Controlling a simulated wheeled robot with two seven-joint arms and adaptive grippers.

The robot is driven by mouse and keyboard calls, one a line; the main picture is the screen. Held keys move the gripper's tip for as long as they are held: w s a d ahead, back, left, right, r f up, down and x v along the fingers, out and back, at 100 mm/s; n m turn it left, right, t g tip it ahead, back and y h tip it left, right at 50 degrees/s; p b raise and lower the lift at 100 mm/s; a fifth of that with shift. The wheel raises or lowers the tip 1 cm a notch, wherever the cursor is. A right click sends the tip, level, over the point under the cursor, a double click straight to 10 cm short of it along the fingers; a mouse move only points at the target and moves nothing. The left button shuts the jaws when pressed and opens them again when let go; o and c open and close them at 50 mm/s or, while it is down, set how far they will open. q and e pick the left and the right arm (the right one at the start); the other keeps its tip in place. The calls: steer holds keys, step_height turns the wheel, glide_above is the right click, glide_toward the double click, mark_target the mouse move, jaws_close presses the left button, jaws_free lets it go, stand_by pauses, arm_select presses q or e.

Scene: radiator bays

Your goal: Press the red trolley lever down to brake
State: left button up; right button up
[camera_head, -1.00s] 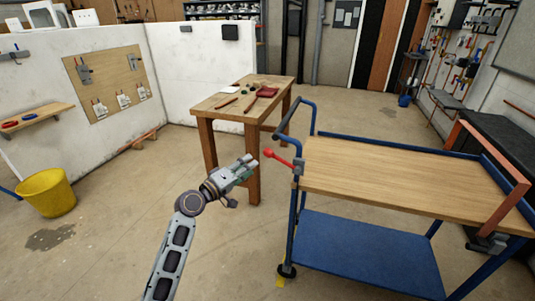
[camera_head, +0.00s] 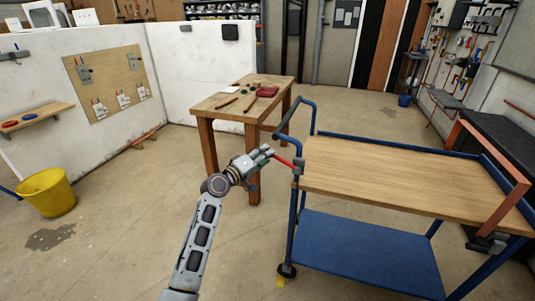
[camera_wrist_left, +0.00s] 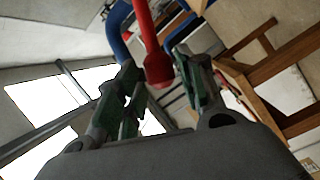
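The red lever (camera_head: 286,162) sticks out to the left from the near-left upright of the blue trolley (camera_head: 318,130), angled upward toward its tip. My left gripper (camera_head: 268,154) is at the lever's outer end and hides its knob in the head view. In the left wrist view the red lever (camera_wrist_left: 151,45) comes down from the top, with its end between the two open fingers of the left gripper (camera_wrist_left: 158,88). I see a gap beside the lever, so the fingers do not look closed on it. My right gripper is not in view.
A wooden workbench (camera_head: 230,105) with small items stands just behind the left gripper. The trolley's wooden top (camera_head: 400,180) is bare. A yellow bucket (camera_head: 46,192) stands at far left. The floor in front is open.

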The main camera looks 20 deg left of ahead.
arm_select(q)
steer(key=shift+x, duration=1.25)
steer(key=shift+c, duration=0.4)
jaws_close()
